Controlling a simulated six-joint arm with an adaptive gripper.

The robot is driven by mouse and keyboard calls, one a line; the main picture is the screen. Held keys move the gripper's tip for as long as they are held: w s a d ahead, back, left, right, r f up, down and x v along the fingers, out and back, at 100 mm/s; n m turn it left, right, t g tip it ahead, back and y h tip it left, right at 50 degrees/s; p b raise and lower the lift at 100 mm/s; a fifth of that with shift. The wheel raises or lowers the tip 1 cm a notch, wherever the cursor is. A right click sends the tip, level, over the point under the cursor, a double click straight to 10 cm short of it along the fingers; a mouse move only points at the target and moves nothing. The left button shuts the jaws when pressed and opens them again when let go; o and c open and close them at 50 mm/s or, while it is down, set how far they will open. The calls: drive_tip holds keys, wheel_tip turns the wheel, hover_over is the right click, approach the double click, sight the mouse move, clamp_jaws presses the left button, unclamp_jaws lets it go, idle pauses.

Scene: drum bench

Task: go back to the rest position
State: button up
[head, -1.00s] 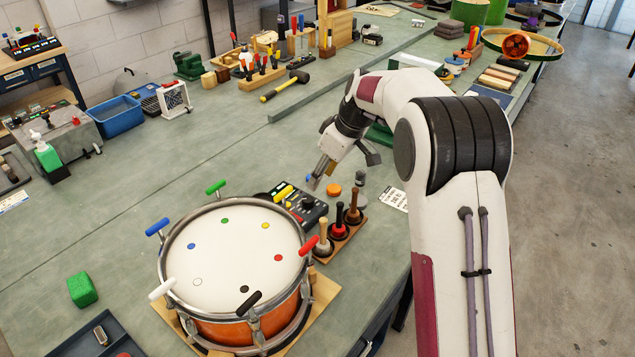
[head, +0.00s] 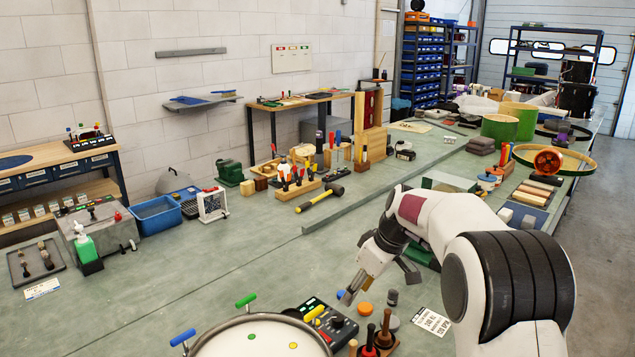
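My gripper (head: 349,294) points down and to the left above the bench, near the control box (head: 330,325) with its yellow handle and black knob. Its fingertips are small and seen at an angle, so I cannot tell whether they are open or shut. A small blue spot shows at the tips; I cannot tell if it is held or lies behind. My white arm reaches in from the lower right. The drum (head: 262,338) is at the bottom edge, mostly cut off, with green and blue handles on its rim.
An orange puck (head: 365,308) and a grey knob-topped piece (head: 392,297) stand close to my gripper. Wooden-handled tools (head: 386,328) stand in front. A mallet (head: 320,197) and a tool block (head: 293,189) lie further back. The bench's middle left is clear.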

drive_tip(key=s+d+r+m+h, duration=0.1)
drive_tip(key=s+r+m, duration=0.1)
drive_tip(key=s+r, duration=0.35)
drive_tip(key=s+d+r+m+t, duration=0.1)
drive_tip(key=s+r, duration=0.2)
drive_tip(key=s, duration=0.6)
drive_tip(key=s+d+r+m+h, duration=0.1)
drive_tip(key=s+r+m, duration=0.1)
drive_tip(key=s+r, duration=0.35)
drive_tip(key=s+d+f+m, duration=0.1)
drive_tip(key=s+f+m, duration=0.1)
drive_tip(key=s, duration=0.9)
drive_tip(key=s+d+f+m+t+h, duration=0.1)
drive_tip(key=s+d+f+m, duration=0.1)
drive_tip(key=s, duration=0.9)
drive_tip(key=shift+s+f+t, duration=0.2)
drive_tip(key=shift+f+t, duration=0.1)
drive_tip(key=shift+f, duration=0.45)
